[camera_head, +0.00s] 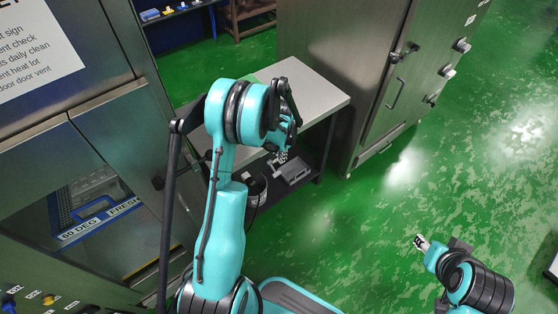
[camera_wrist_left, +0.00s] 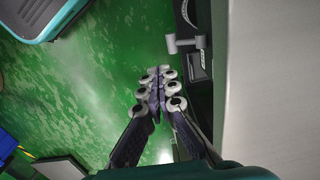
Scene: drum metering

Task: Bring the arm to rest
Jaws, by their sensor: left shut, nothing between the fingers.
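My left arm rises from the bottom of the head view and bends over at the small table (camera_head: 318,88). My left gripper (camera_head: 281,158) hangs in front of the table's near edge, mostly hidden behind its own wrist. In the left wrist view its fingers (camera_wrist_left: 157,92) are closed together with nothing between them, above the green floor. My right arm shows at the lower right of the head view, and its gripper (camera_head: 421,242) is small there; its finger state is unclear.
A grey device (camera_head: 292,171) sits on the table's lower shelf beside a white container (camera_head: 257,188). A glass-fronted steel unit (camera_head: 60,150) stands at the left. Open green floor (camera_head: 400,190) lies to the right.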

